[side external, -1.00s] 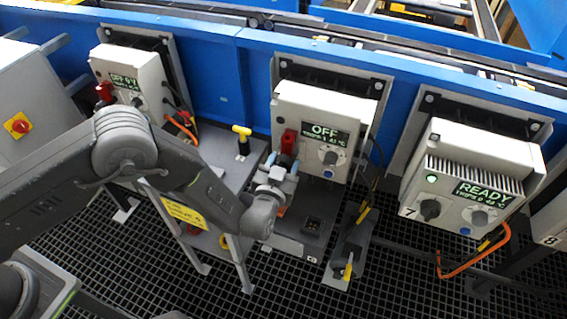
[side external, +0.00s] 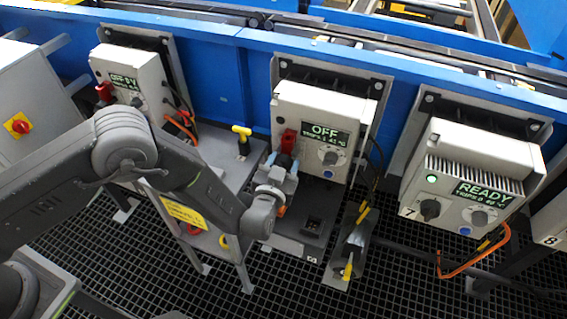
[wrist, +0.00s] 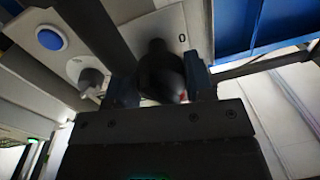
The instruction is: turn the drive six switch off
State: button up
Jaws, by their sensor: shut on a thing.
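The drive six box (side external: 345,110) is the pale middle box, and its display (side external: 325,133) reads OFF. My gripper (side external: 283,163) is at its lower left front, below a red part (side external: 289,142). In the wrist view, my gripper (wrist: 163,88) is shut on a dark switch handle (wrist: 158,65), with one finger on each side. A small "0" mark (wrist: 182,38) shows on the panel beside the handle. In the side view my fingers largely hide the handle, so its exact angle cannot be told there.
A grey knob (side external: 330,158) and blue button (side external: 328,174) sit right of my gripper. The drive seven box (side external: 470,165) reads READY. Another drive box (side external: 130,75) is at left. A yellow-topped handle (side external: 242,138) stands close to my wrist. Cables hang between boxes.

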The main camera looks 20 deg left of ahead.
dwell(0.3)
jog(key=o, duration=0.9)
jog(key=s+d, duration=0.1)
jog(key=s, duration=1.2)
jog(key=shift+s, duration=0.4)
